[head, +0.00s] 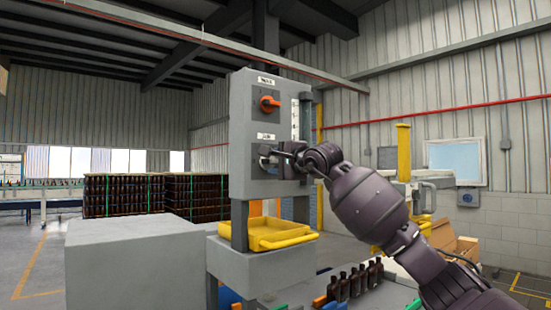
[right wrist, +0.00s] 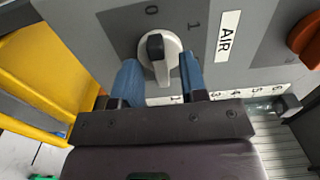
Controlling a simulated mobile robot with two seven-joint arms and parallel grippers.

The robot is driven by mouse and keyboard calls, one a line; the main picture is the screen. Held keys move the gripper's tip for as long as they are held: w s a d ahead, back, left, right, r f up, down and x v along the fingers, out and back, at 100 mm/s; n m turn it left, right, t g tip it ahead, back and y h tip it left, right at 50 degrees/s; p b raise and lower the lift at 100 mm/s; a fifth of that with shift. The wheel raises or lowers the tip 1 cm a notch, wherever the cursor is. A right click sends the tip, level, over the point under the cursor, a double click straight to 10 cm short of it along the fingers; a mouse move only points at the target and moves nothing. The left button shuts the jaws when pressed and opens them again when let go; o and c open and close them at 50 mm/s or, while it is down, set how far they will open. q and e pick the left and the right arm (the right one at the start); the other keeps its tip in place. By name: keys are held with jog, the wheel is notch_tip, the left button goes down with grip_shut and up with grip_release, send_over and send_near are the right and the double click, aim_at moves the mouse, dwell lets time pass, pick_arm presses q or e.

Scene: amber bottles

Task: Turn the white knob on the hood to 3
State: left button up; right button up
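The white knob (right wrist: 171,45) is on the grey panel in the right wrist view, with a dark end pointing roughly at the printed 0. A 1 is printed to the right of the 0, and an AIR label (right wrist: 228,37) is beyond it. In the head view the knob is largely hidden by my right gripper (head: 279,156), in front of the panel (head: 243,115). In the right wrist view the gripper's blue fingers (right wrist: 160,68) are open on either side of the knob, with a visible gap; contact is not seen. My left gripper is out of view.
An orange knob (head: 269,103) is above on the same panel, with a numbered scale (head: 295,118) along its right side. A yellow tray (head: 270,234) is below. Amber bottles (head: 357,281) stand at the lower right. A grey block (head: 130,262) is at left.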

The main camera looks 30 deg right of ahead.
jog(key=shift+w, duration=0.1)
grip_shut()
dwell(0.4)
